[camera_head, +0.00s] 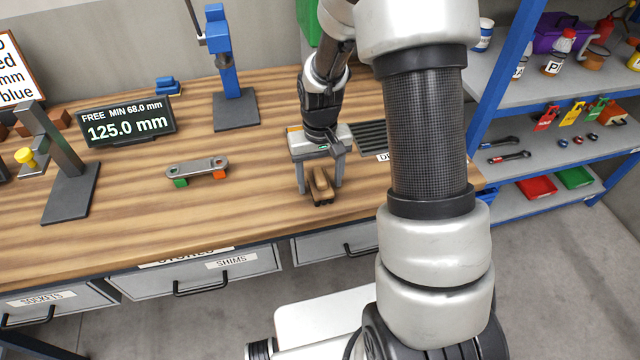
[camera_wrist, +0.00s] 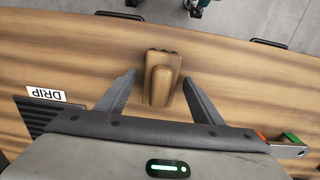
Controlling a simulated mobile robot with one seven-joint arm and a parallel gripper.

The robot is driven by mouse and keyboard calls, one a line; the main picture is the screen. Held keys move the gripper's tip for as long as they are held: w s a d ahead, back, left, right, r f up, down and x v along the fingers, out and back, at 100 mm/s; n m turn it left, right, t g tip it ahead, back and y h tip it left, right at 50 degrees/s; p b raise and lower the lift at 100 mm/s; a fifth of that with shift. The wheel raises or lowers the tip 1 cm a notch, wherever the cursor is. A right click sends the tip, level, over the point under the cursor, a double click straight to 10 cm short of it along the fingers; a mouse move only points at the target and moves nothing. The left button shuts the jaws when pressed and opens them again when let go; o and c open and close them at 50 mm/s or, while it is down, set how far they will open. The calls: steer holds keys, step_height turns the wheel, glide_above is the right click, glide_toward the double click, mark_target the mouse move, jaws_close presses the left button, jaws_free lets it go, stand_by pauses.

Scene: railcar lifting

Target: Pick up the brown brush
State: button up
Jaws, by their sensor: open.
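The brown brush (camera_head: 321,184) lies on the wooden workbench, under my gripper. In the wrist view the brush (camera_wrist: 160,77) lies between and slightly beyond the two fingers, with bench showing on both sides of it. My gripper (camera_head: 320,188) is open and points down at the bench. In the wrist view my gripper (camera_wrist: 157,80) has its fingers spread wide around the brush, and neither finger visibly touches it. How high the fingertips are above the bench is hard to tell.
A grey link bar (camera_head: 197,168) on green and orange blocks lies left of the brush. A ribbed drip tray (camera_head: 371,138) is just right of my gripper. A black display (camera_head: 126,121) and a blue press (camera_head: 225,75) stand farther left. Bench around the brush is clear.

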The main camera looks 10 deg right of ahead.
mark_target(320, 175)
steer(key=shift+c, duration=0.4)
steer(key=c, duration=1.1)
steer(key=shift+r, duration=0.1)
steer(key=shift+c, duration=0.2)
step_height(320, 175, up, 10)
steer(key=shift+f, duration=0.1)
